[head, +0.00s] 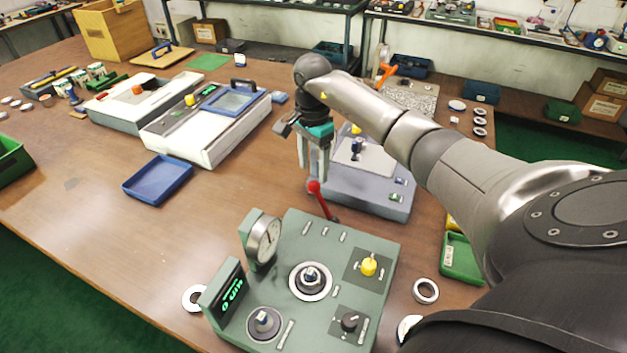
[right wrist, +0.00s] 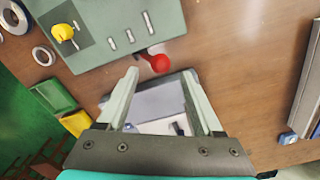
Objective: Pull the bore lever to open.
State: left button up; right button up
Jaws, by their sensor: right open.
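The bore lever (head: 322,203) is a red rod with a round red knob, standing tilted at the back edge of the green gauge station (head: 335,232). My right gripper (head: 319,180) points down over it with its jaws open. In the right wrist view the red knob (right wrist: 160,63) shows just beyond and between the fingertips of the right gripper (right wrist: 160,76). Whether a finger touches the knob I cannot tell. The station carries a round dial gauge (head: 264,239), a green-lit display (head: 230,294) and a ring on a central post (head: 310,280). My left gripper is out of view.
A grey-blue machine (head: 365,190) stands right behind the lever, under my right arm. A blue tray (head: 158,181) lies to the left. Loose rings (head: 426,290) and a green bin (head: 462,258) lie right of the station. The wooden table between tray and station is clear.

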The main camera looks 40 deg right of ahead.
aim_at(314, 182)
notch_tip(314, 182, down, 5)
jog(key=shift+f, duration=0.1)
dwell(0.3)
grip_shut()
dwell(0.4)
dwell(0.9)
